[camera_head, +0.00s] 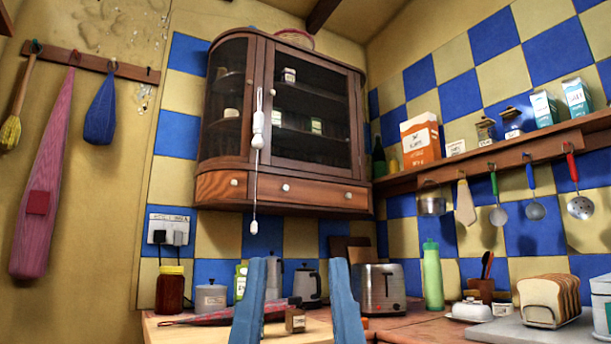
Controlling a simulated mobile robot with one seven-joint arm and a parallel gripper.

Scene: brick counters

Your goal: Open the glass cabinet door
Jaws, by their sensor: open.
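A dark wooden wall cabinet (216,143) hangs near the corner, above the counter. Its front glass door (312,104) is closed, with jars on shelves behind the pane. A curved glass panel (225,85) forms the left end. My gripper (299,272) shows as two blue fingers at the bottom centre. The fingers are apart with nothing seen held between them. In the picture they are below the cabinet and apart from the door.
A white pull cord (260,140) hangs across the door's left side. Drawers (315,191) sit below the door. A shelf (480,155) with boxes and hanging utensils is on the right. The counter below holds a toaster (383,288), bread (545,298) and jars.

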